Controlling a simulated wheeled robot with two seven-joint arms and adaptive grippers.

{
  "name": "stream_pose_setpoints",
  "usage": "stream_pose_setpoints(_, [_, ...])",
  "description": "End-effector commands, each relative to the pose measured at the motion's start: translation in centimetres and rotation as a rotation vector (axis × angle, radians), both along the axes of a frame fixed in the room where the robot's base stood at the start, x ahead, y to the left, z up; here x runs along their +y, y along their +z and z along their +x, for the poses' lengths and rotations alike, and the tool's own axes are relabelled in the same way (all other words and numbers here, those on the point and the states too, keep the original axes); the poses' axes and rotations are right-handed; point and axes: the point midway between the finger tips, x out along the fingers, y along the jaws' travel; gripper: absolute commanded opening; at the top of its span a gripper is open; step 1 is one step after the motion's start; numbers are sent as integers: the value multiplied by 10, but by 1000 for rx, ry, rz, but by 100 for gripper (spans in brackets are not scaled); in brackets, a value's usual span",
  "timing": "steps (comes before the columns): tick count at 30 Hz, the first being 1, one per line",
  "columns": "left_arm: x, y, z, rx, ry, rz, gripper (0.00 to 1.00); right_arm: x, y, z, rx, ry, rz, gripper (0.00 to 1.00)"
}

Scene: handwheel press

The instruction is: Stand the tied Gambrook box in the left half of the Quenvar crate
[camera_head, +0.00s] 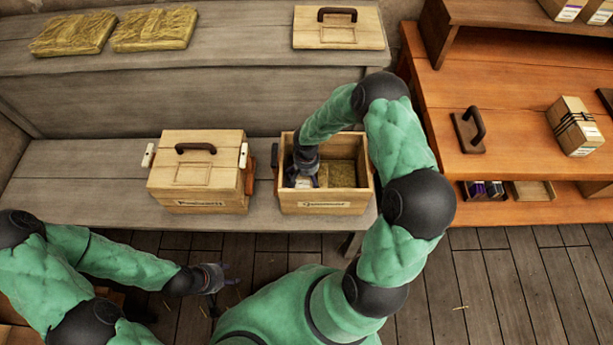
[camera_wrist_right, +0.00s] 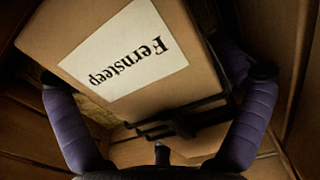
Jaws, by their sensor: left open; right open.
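The open wooden crate (camera_head: 325,207), its front label apparently reading Quenvar, stands on the bench. My right gripper (camera_head: 303,182) reaches into its left half and is open. In the right wrist view a cardboard box (camera_wrist_right: 95,35) with a white label reading Fernsteep, upside down, lies between and beyond the open fingers (camera_wrist_right: 160,130). Dark cords run along its lower edge. I cannot tell whether the fingers touch it. Another cord-tied box (camera_head: 576,126) stands on the orange shelf at right; its label is unreadable. My left gripper (camera_head: 213,279) is open and empty above the floor.
A closed crate (camera_head: 197,172) with a handle and side clamps stands left of the open one. Straw padding (camera_head: 342,174) shows in the open crate's right half. A lid (camera_head: 338,28) and straw pads (camera_head: 153,28) lie behind. A handled block (camera_head: 468,131) sits on the shelf.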

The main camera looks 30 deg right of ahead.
Motion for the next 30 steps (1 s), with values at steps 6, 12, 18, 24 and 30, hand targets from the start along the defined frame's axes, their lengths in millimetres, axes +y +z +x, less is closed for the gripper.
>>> stream_pose_setpoints(6, [0, 0, 0, 0, 0, 0, 52, 0, 6, 0, -1, 1, -1, 100])
stream_pose_setpoints(12, [0, 0, 0, 0, 0, 0, 52, 0, 38, 1, -5, 0, -2, 100])
stream_pose_setpoints(18, [0, 0, 0, 0, 0, 0, 52, 0, 78, 1, -4, 0, 0, 100])
stream_pose_setpoints(24, [0, 0, 0, 0, 0, 0, 52, 0, 107, 0, -2, 1, -1, 100])
stream_pose_setpoints(30, [0, 0, 0, 0, 0, 0, 52, 1, 119, 0, 1, 0, 1, 100])
